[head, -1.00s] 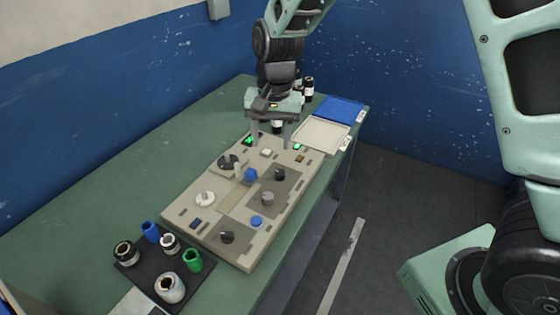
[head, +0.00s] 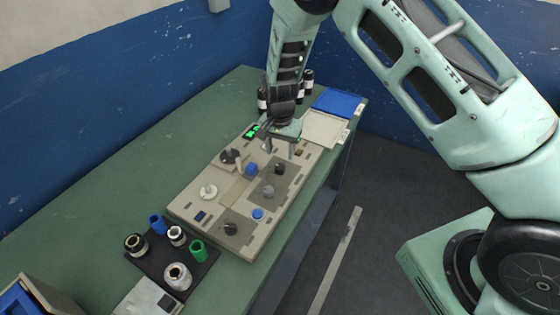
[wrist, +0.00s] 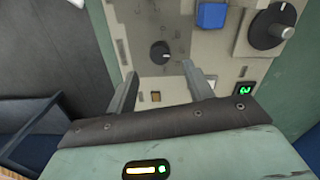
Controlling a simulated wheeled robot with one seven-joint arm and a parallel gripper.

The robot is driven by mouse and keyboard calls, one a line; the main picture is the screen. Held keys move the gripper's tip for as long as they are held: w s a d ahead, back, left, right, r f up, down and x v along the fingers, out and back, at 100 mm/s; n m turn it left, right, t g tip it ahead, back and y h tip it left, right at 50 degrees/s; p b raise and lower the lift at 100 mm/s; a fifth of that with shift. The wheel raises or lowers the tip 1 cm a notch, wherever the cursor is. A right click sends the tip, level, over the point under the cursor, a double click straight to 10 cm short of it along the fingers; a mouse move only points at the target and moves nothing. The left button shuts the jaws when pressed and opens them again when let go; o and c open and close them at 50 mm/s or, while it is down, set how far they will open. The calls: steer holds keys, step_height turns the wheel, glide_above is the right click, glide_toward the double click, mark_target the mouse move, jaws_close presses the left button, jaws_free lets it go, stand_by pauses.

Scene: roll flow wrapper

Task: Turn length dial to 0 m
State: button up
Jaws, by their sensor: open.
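The beige control panel (head: 218,222) lies on the green bench and carries several knobs. No label is readable, so I cannot tell which knob is the length dial. My gripper (head: 279,153) is open and points down over the panel's far right part. A small black knob (head: 280,168) sits just in front of it. In the wrist view this black knob (wrist: 160,53) appears beyond and between the open fingers (wrist: 158,80), apart from both. A large black dial (wrist: 270,27) with a grey grip stands to the right there. A green-lit display (wrist: 243,90) is near the right finger.
A dark tray (head: 205,265) with cups is at the near left. Trays and dark bottles stand behind.

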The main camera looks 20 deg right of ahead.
mark_target(280, 166)
step_height(280, 166, down, 6)
steer(key=shift+f+p, duration=0.25)
steer(key=shift+p, duration=0.4)
steer(key=c, duration=1)
